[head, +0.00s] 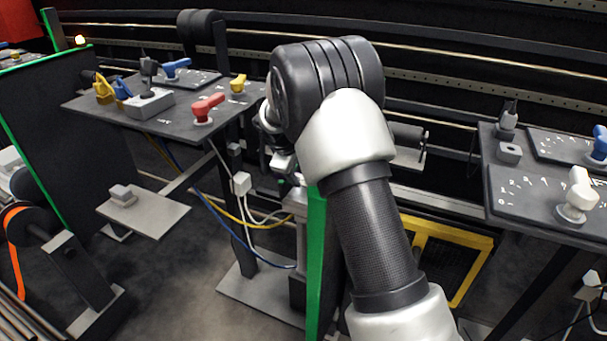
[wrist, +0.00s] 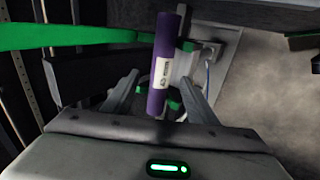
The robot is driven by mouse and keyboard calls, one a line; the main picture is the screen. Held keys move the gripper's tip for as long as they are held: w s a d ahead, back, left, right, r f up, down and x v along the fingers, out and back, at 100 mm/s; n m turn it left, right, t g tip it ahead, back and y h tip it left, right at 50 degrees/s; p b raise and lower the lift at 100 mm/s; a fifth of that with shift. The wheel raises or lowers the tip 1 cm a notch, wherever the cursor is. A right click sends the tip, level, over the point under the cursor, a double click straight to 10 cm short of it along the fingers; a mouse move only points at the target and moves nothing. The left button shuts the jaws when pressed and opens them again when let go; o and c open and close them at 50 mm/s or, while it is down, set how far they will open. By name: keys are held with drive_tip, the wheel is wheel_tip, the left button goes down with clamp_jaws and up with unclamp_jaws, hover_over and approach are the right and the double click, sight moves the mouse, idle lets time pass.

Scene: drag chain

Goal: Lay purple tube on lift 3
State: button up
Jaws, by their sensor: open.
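The purple tube (wrist: 157,103) with a white label shows in the wrist view. It lies lengthwise in the picture, its near end between the spread fingers of my gripper (wrist: 160,80). The fingers are open, with visible gaps on both sides of the tube; I cannot tell what the tube rests on. In the head view my arm hides most of my gripper, and I cannot make out the tube there. No lift bears a readable number, so I cannot tell which is lift 3.
A green-edged upright panel (head: 317,262) stands close beside my arm. A control table with a red lever (head: 205,108) is at left, another with a white lever (head: 577,196) at right. A low grey plate (head: 160,222) holds a small block. A yellow frame (head: 470,273) lies behind my arm.

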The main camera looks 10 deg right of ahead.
drive_tip(key=p+v, duration=0.2)
drive_tip(key=v, duration=0.8)
drive_tip(key=shift+s+a+r, duration=0.2)
drive_tip(key=shift+s, duration=0.05)
drive_tip(key=shift+a, duration=0.1)
